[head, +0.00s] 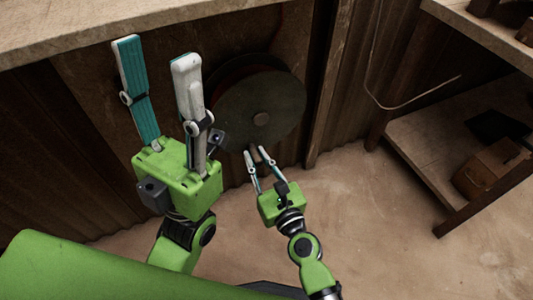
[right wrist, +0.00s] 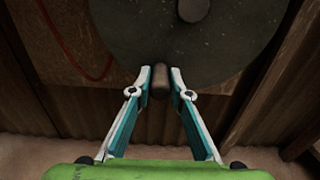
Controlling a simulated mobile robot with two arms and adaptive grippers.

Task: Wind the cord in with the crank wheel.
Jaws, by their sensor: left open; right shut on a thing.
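The crank wheel (head: 262,98) is a dark grey-green disc with a round hub, mounted on the front of the wooden bench. It also fills the top of the right wrist view (right wrist: 230,45). A dark cylindrical handle (right wrist: 160,80) sticks out near its lower edge. My right gripper (head: 260,150) is shut on this handle at the wheel's bottom. In the right wrist view, its fingertips (right wrist: 161,82) lie on both sides of the handle. My left gripper (head: 152,52) is raised, open and empty, left of the wheel. A red cord (right wrist: 85,60) hangs in a loop left of the wheel.
A wooden bench top (head: 110,28) runs above the wheel. A corrugated wall (head: 345,95) and a thin bent wire (head: 400,107) are to the right. A low shelf (head: 425,150) holds a brown box (head: 488,165). The sandy floor (head: 370,220) is clear.

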